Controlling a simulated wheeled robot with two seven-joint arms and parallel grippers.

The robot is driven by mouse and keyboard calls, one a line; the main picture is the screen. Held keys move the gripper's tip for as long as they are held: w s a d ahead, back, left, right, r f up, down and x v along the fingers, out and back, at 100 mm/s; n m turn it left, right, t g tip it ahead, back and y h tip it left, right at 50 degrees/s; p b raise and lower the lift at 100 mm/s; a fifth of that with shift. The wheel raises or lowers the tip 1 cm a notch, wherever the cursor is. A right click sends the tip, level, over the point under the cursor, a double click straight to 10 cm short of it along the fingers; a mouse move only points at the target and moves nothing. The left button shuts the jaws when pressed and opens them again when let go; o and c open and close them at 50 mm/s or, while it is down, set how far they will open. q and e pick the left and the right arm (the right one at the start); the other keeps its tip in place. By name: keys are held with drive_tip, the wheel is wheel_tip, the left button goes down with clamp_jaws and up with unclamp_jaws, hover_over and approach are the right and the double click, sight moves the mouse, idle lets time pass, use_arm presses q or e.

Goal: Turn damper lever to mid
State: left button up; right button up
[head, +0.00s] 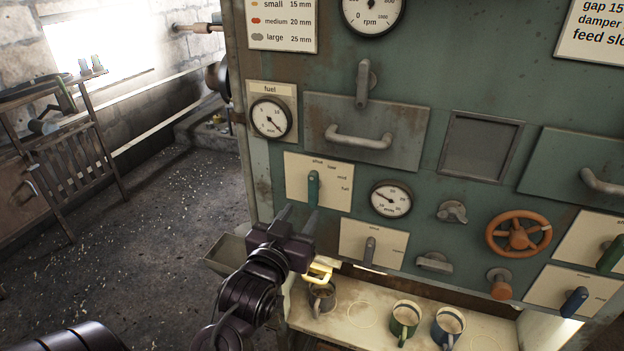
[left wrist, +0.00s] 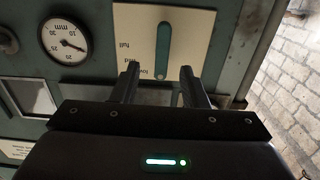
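The teal lever (head: 313,187) stands upright on a pale plate (head: 335,195) marked shut, low, mid and full, below the fuel gauge. It points up towards the shut end of the marks, left of mid. In the left wrist view the same lever (left wrist: 163,50) lies ahead of the fingers, its end pointing down in that picture. My left gripper (head: 298,215) is open and empty, below the lever and apart from it. In the left wrist view its two fingers (left wrist: 158,82) stand wide apart, with the shut mark not visible. My right gripper is not in view.
A grey lever (head: 370,250) on another plate is right of my left gripper. Below, a shelf (head: 350,325) holds several mugs. A drawer handle (head: 358,138), a small gauge (head: 391,199) and an orange wheel (head: 518,235) stick out from the panel. Open floor lies at left.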

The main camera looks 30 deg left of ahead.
sight(312, 187)
use_arm(q)
drive_tip(key=w+b, duration=0.1)
drive_tip(key=b, duration=0.2)
drive_tip(key=w+r+b, duration=0.1)
drive_tip(key=b, duration=0.3)
drive_tip(key=shift+a+b, duration=0.3)
drive_tip(key=shift+a, duration=0.1)
drive_tip(key=w, duration=0.2)
drive_tip(key=w+a+r, duration=0.1)
drive_tip(key=w, duration=0.1)
drive_tip(key=shift+w, duration=0.1)
drive_tip(key=shift+w+a+f+p, duration=0.1)
drive_tip(key=shift+w+a+p, duration=0.1)
drive_tip(key=shift+w+p, duration=0.25)
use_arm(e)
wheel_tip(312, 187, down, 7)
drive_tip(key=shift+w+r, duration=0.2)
use_arm(q)
drive_tip(key=shift+w, duration=0.1)
clamp_jaws()
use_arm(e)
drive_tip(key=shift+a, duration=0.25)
